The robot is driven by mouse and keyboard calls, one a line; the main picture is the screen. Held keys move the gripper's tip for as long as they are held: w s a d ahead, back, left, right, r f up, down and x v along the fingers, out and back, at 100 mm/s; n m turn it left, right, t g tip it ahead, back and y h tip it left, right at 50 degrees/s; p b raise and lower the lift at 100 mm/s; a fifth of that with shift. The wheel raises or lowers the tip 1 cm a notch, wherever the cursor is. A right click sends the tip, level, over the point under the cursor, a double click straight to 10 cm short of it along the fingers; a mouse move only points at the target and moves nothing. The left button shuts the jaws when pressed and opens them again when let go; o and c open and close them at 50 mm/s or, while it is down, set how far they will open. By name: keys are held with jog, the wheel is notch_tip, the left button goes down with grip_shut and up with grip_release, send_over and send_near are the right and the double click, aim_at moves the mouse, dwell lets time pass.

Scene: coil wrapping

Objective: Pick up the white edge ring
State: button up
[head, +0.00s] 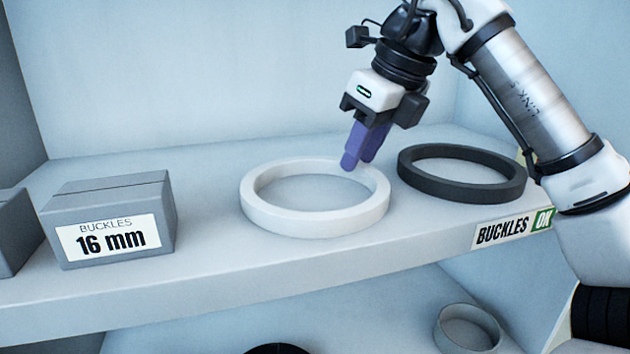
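The white edge ring (314,222) lies flat on the shelf, in the middle of the head view. My gripper (358,164) has purple fingers that point down over the ring's back right rim. From this angle the fingers overlap each other, and I cannot tell how far apart they are. I also cannot tell whether the fingertips touch the rim or hover above it. The ring rests on the shelf.
A dark grey ring (462,188) lies just right of the white ring. A grey box labelled "BUCKLES 16 mm" (110,220) stands on the left, with another box (15,232) at the edge.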

jog(key=shift+x, duration=0.95)
jog(key=shift+r, duration=0.1)
jog(key=shift+c, duration=0.3)
grip_shut()
jog(key=shift+r, duration=0.1)
